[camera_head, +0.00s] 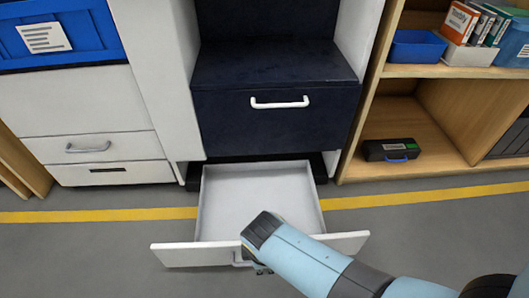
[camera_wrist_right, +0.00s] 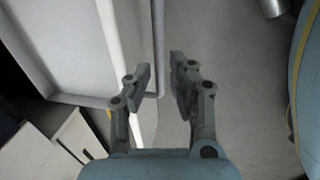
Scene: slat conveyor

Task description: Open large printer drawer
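A white drawer (camera_head: 258,190) stands pulled out, empty, beneath the dark navy printer (camera_head: 275,125). Its white front panel (camera_head: 195,255) faces me, and its grey handle (camera_head: 238,258) is partly hidden by my right arm. My right gripper (camera_wrist_right: 161,75) is mostly hidden under the arm at the drawer front in the head view. Contact cannot be told. My left gripper is not in view.
The navy front above the open drawer has its own white handle (camera_head: 280,104). A white cabinet (camera_head: 95,130) with a blue crate (camera_head: 65,35) is at left. A wooden shelf (camera_head: 430,70) with boxes and a black case (camera_head: 391,150) is at right. Grey floor is clear at front left.

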